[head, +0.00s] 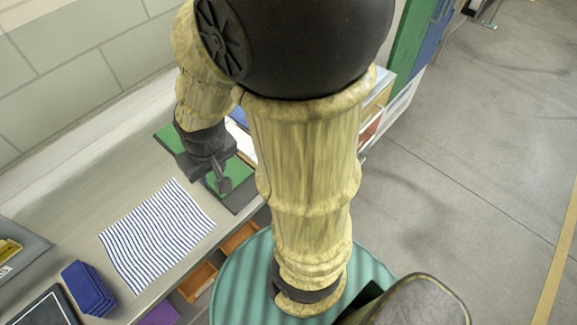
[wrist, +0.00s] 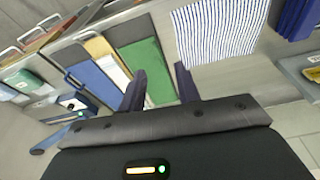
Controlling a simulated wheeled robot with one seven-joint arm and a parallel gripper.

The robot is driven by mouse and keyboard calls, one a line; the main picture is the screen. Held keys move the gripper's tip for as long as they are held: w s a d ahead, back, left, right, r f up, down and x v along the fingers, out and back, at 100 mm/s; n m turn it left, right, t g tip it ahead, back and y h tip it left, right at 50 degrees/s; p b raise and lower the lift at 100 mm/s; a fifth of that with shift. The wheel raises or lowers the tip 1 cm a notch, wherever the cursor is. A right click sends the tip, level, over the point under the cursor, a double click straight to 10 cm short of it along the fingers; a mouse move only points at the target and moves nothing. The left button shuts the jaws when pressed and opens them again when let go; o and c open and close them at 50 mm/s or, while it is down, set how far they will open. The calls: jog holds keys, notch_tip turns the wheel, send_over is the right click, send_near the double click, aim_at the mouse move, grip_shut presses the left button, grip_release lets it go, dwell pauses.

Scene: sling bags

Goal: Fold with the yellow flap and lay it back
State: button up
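In the wrist view, a flat piece with a yellow-tan end (wrist: 97,46) and a whitish part lies between a green panel (wrist: 143,62) and a blue panel (wrist: 98,80). I cannot tell whether the yellow part is a flap or how it is joined. In the head view my arm hides most of this area; the green panel (head: 168,137) shows partly. My gripper (wrist: 161,78) has its two dark fingers apart with nothing visible between them. It is over the counter near the green panel and also shows in the head view (head: 221,182).
A blue-striped cloth (head: 157,236) lies flat on the counter (head: 62,200). Dark blue folded items (head: 88,288), a tablet-like black panel (head: 48,308) and a grey tray (head: 18,254) with something yellow stand left. Orange bins (head: 197,282) are below the counter edge. Open floor lies right.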

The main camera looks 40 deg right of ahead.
jog(key=s+d+f+m+b, duration=0.1)
jog(key=d+f+m, duration=0.2)
jog(key=d+m, duration=0.5)
jog(key=s+d+f+m+b, duration=0.1)
jog(key=d+f+m+b, duration=0.1)
jog(key=d+m, duration=0.7)
jog(key=d+f, duration=0.1)
jog(key=d, duration=0.5)
jog(key=shift+d+g, duration=0.2)
jog(key=shift+g, duration=0.1)
jog(key=shift+s+f, duration=0.1)
jog(key=w+f, duration=0.1)
jog(key=f, duration=0.4)
jog(key=w+f, duration=0.1)
jog(key=f, duration=0.5)
jog(key=w+f, duration=0.1)
jog(key=f, duration=0.5)
jog(key=shift+w+a, duration=0.1)
jog(key=shift+c, duration=0.4)
grip_shut()
